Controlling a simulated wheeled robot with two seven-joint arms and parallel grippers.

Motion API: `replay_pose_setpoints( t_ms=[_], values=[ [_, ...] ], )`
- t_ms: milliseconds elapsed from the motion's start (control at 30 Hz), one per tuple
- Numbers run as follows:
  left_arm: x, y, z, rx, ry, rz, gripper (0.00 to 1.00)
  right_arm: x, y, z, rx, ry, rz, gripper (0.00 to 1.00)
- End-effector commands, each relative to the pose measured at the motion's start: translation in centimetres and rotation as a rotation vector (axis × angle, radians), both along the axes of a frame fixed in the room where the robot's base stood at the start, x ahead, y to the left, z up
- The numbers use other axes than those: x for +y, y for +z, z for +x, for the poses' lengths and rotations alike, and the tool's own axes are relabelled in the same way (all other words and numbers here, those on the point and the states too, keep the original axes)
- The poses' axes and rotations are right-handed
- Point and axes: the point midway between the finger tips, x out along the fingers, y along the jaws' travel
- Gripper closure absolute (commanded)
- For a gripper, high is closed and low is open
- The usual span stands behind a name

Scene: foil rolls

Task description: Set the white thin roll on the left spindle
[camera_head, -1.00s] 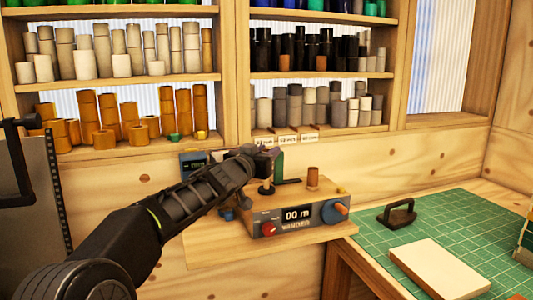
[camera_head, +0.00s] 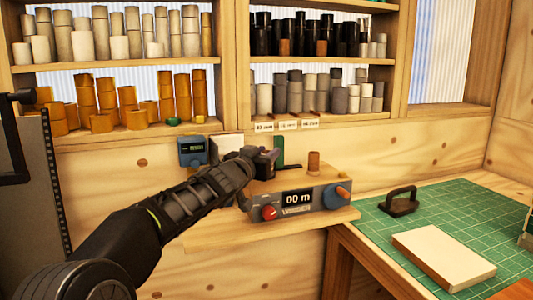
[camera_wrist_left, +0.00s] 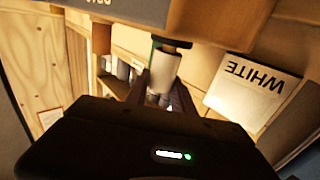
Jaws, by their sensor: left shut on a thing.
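My left gripper (camera_head: 270,157) is over the left part of the winder (camera_head: 298,201). It is shut on a small white roll (camera_wrist_left: 164,72), which shows between its fingers in the left wrist view. In that view the roll's end is close to a dark round disc (camera_wrist_left: 175,43), seemingly the left spindle's base. I cannot tell whether the spindle is inside the roll. In the head view my gripper hides the roll and the left spindle. My right gripper is not in view.
A brown core (camera_head: 313,161) stands on the winder's right side. A green upright piece (camera_head: 279,150) is just behind my gripper. A white card (camera_wrist_left: 252,85) reads WHITE. Shelves of rolls stand behind. A green mat (camera_head: 450,214) at right bears a dark-handled tool (camera_head: 400,202).

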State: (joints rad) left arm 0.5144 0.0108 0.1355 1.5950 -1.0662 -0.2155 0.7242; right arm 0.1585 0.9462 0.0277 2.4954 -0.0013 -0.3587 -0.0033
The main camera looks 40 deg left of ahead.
Motion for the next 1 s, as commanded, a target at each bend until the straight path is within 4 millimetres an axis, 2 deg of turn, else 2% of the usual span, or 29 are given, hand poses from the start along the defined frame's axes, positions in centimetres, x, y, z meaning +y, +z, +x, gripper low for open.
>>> replay_pose_setpoints(
  t_ms=[700,733,1000],
  values=[
    [-0.02,-0.50,0.00,0.000,0.000,0.000,1.00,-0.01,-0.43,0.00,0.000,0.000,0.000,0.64],
    [-0.02,-0.50,0.00,0.000,0.000,0.000,0.70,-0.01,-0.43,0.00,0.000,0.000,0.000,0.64],
    [-0.02,-0.50,0.00,0.000,0.000,0.000,0.48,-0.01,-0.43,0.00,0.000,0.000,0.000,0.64]
  ],
)
